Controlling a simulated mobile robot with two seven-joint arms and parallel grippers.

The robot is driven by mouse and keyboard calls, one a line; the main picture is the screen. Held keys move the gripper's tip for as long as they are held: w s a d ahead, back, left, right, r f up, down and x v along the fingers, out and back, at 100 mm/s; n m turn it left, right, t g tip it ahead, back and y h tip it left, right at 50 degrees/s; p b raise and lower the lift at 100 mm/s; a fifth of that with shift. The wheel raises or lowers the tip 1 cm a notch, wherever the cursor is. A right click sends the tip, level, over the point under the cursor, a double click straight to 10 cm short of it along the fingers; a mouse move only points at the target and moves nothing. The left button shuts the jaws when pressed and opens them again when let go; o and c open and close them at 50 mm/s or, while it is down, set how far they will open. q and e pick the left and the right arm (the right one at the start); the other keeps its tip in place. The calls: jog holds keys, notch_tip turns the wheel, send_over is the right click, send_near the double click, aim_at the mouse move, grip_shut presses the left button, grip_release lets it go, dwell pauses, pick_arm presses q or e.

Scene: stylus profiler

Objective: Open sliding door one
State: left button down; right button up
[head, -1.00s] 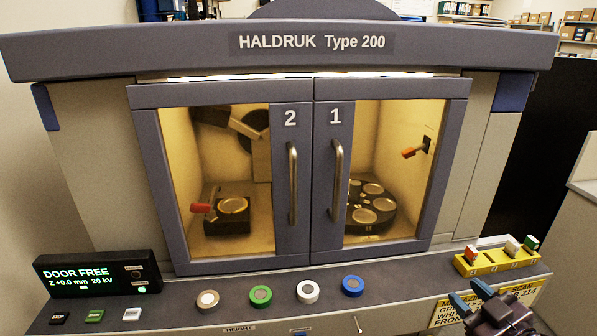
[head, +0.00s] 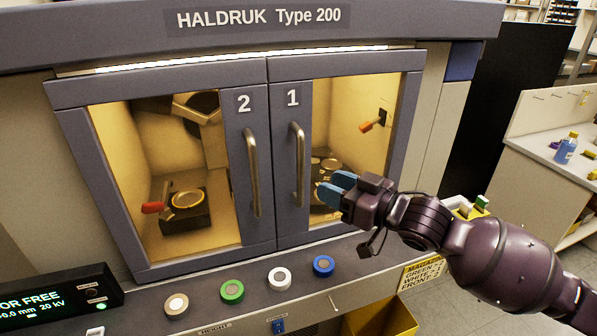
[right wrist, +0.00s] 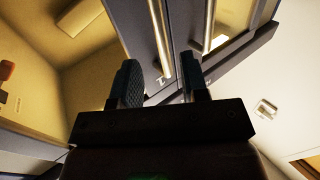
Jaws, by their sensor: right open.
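Sliding door one (head: 343,236) is the right door of the cabinet, marked 1, with a dark frame and a window. It is closed against door two (head: 262,235). Its upright metal handle (head: 298,165) stands near its left edge; the handle also shows in the right wrist view (right wrist: 160,40), beyond the fingers. My right gripper (head: 328,190) has blue fingertips and is open and empty. It is in front of door one's window, just right of the handle and apart from it. In the right wrist view its fingers (right wrist: 162,75) are spread. My left gripper is out of view.
Door two's handle (head: 252,172) stands close on the left. A ledge below the doors carries several round coloured buttons, such as a blue one (head: 324,265). A display (head: 55,300) is at lower left. A yellow bin (head: 385,322) sits below, and a side bench (head: 530,140) stands right.

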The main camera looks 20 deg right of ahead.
send_over(301, 201)
jog(key=shift+w+d, duration=0.1)
jog(key=shift+w, duration=0.3)
grip_shut()
